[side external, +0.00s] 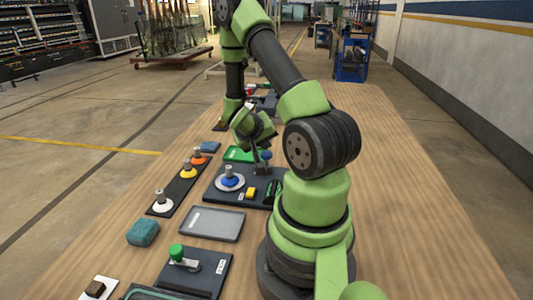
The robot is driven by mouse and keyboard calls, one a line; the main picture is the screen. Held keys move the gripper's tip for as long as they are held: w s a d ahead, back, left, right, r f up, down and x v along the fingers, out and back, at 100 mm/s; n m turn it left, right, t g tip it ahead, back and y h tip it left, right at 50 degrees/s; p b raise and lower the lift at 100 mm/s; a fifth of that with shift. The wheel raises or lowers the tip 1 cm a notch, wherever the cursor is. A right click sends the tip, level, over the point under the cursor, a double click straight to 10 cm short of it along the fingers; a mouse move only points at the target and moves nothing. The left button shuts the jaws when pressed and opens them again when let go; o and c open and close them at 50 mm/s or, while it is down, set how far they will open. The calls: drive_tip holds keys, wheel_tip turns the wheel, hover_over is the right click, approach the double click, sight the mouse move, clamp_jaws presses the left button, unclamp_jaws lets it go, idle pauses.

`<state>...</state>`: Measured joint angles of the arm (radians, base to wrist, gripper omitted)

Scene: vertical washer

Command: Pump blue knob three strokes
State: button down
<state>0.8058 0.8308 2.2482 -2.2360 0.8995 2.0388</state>
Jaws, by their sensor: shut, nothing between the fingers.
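A dark panel (221,196) lies on the wooden table left of my arm's base. A small blue knob (266,155) shows at the panel's far side, right beside my gripper. A second blue part, a ring with a pale top (230,174), sits on a white disc nearer the left of the panel. My gripper (261,170) points down over the panel, shut and empty, close to the small blue knob. I cannot tell whether it touches the knob. The gripper and arm hide some of the panel's far side.
A yellow block (250,193) sits on the panel. A strip with orange, yellow and white cones (177,187), a grey tray (212,224), a teal sponge (143,232) and a green-knobbed lever plate (192,270) lie around it. The table's right side is clear.

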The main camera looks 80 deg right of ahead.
sight(264, 153)
drive_tip(key=shift+f, duration=1.35)
idle(1.0)
drive_tip(key=shift+r, duration=1.65)
drive_tip(key=shift+r, duration=2.5)
wheel_tip(264, 153, up, 4)
drive_tip(key=shift+f, duration=0.1)
idle(0.4)
